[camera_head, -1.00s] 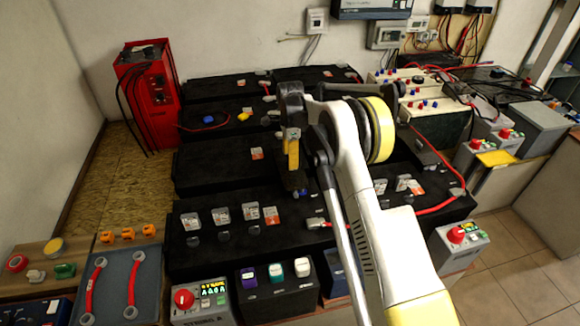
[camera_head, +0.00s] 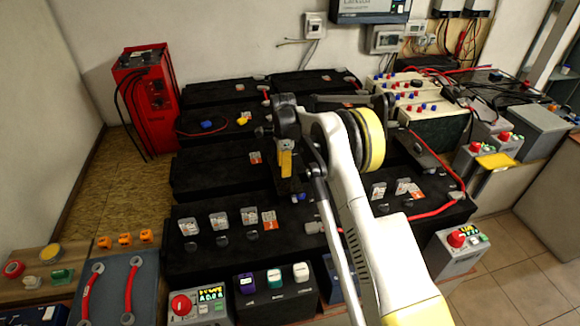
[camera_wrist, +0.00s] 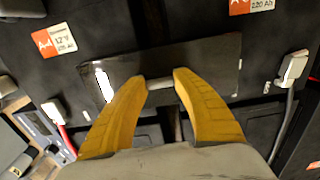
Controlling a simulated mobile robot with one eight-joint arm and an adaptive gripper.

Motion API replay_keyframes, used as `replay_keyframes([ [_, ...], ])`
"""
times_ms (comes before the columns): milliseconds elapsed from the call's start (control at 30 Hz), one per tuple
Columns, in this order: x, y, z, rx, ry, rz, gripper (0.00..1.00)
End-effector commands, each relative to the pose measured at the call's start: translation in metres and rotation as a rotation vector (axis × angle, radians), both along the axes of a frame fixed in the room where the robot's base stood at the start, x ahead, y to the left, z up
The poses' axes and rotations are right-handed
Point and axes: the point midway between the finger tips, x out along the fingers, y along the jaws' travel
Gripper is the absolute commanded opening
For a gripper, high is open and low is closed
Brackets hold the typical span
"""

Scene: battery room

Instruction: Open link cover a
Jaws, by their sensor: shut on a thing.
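In the wrist view a dark, glossy flat cover (camera_wrist: 215,66) lies across the gap between black battery cases. It looks like a link cover, but I cannot read a letter on it. A short grey handle (camera_wrist: 160,85) stands at its near middle. My gripper (camera_wrist: 160,81) has its two yellow fingers shut on this handle, one tip at each end. In the head view my gripper (camera_head: 286,164) points down among the black batteries. The arm hides the cover there, and I cannot tell how far it is tilted.
Black batteries (camera_head: 215,170) stand in rows around the gripper. A cable lug with a grey lead (camera_wrist: 292,68) is right of the cover; one with a red lead (camera_wrist: 55,112) is lower left. A red charger (camera_head: 147,105) stands at the back left, beside bare floor.

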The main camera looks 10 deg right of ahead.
Motion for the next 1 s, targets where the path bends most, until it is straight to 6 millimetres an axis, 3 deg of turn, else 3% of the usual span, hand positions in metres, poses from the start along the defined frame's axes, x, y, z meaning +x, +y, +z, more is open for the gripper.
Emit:
replay_keyframes([
  [33, 0.000, 0.020, 0.001, 0.002, 0.000, 0.011, 0.00],
  [100, 0.000, 0.038, 0.001, 0.001, 0.000, 0.011, 0.00],
  [300, 0.000, 0.076, 0.000, 0.001, 0.000, 0.007, 0.00],
  [700, -0.001, 0.084, -0.001, 0.000, 0.001, 0.004, 0.00],
  [733, -0.001, 0.084, -0.001, 0.000, 0.001, 0.004, 0.44],
  [767, -0.001, 0.083, -0.001, 0.000, 0.001, 0.004, 0.53],
  [800, -0.001, 0.083, -0.001, 0.000, 0.001, 0.004, 0.59],
  [1000, 0.000, 0.083, 0.000, 0.000, 0.000, 0.004, 0.59],
])
